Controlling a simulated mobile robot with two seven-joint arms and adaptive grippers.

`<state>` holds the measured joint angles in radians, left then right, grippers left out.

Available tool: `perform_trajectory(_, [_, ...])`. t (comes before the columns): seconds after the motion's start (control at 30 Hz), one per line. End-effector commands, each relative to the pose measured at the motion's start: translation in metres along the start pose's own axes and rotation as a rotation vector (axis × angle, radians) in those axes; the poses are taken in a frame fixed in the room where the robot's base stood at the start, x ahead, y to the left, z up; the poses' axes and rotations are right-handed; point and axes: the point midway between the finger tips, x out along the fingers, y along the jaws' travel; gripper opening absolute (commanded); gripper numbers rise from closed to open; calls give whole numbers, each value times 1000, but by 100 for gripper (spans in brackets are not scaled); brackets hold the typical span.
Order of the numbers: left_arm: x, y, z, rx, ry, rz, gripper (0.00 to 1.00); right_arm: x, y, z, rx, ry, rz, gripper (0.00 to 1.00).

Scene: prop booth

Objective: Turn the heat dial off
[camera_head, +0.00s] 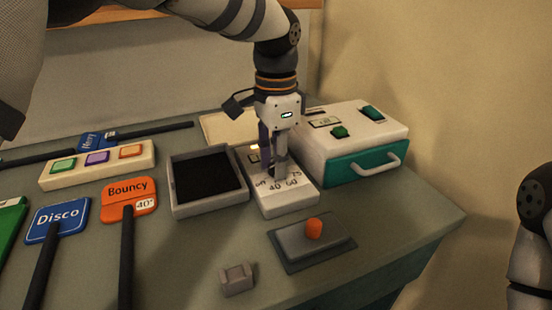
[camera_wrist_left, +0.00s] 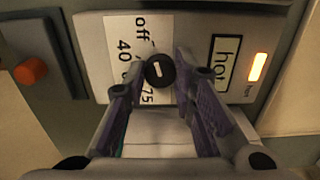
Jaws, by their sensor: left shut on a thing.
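The heat dial (camera_wrist_left: 160,70) is a small black knob with a white mark, seen in the left wrist view. It sits on a pale control box (camera_head: 294,204) beside a printed scale (camera_wrist_left: 125,45) reading off, 40, 60 and 75. My left gripper (camera_head: 274,168) points down over this box, and its purple fingers (camera_wrist_left: 162,78) lie on either side of the dial, shut on it. The fingers hide most of the dial in the head view. A "hot" label (camera_wrist_left: 222,58) and a glowing amber light (camera_wrist_left: 257,67) are on the box. My right gripper is out of view.
A dark-bottomed grey tray (camera_head: 176,198) stands left of the box and a white-and-teal case (camera_head: 365,165) right of it. An orange-knobbed plate (camera_head: 290,258) and a small grey block (camera_head: 237,280) lie in front. Paddle signs, including orange "Bouncy" (camera_head: 128,190), lie left.

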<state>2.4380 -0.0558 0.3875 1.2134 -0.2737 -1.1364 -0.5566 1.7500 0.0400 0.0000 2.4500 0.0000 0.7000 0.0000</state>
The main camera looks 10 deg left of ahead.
Motion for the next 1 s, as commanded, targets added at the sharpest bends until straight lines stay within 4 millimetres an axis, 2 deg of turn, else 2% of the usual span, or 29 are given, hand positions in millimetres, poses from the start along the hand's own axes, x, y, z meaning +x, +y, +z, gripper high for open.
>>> perform_trajectory(0.47, [1,0,0,15,-2,1,0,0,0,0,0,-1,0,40])
perform_trajectory(0.5, [1,0,0,14,-2,1,28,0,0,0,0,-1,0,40])
perform_trajectory(0.57, [1,0,0,14,-2,1,42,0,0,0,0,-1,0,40])
perform_trajectory(0.6, [1,0,0,14,-2,1,45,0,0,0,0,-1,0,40])
perform_trajectory(0.87, [0,0,0,13,0,0,45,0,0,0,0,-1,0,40])
perform_trajectory(1.0, [-21,-1,-1,12,4,-4,45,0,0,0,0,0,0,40])
